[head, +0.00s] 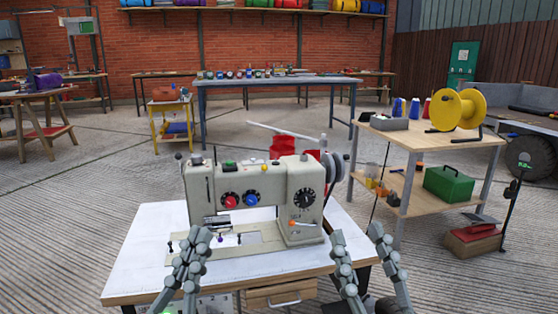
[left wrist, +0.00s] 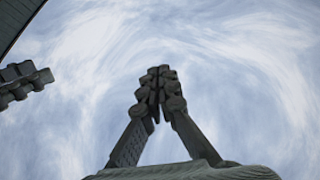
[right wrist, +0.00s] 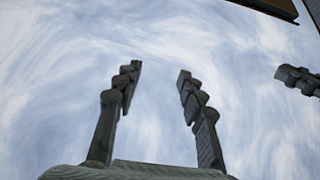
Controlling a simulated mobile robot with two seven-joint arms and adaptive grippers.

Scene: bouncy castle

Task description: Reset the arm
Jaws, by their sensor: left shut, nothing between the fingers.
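My left gripper (head: 200,238) points upward in front of the sewing machine's left part in the head view. Its two fingers meet at the tips, and nothing is between them in the left wrist view (left wrist: 158,80). My right gripper (head: 357,236) also points upward, near the right front edge of the table. Its fingers stand apart with an empty gap, also in the right wrist view (right wrist: 157,72). Both wrist views look up at cloudy sky. The cream sewing machine (head: 270,185) stands upright on the white-topped table (head: 140,250), beyond both grippers.
A wooden bench (head: 455,143) with a yellow spool (head: 458,110) stands to the right, with a green toolbox (head: 450,183) on its lower shelf. A long table (head: 280,82) stands at the back. Open paved floor (head: 90,190) lies to the left.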

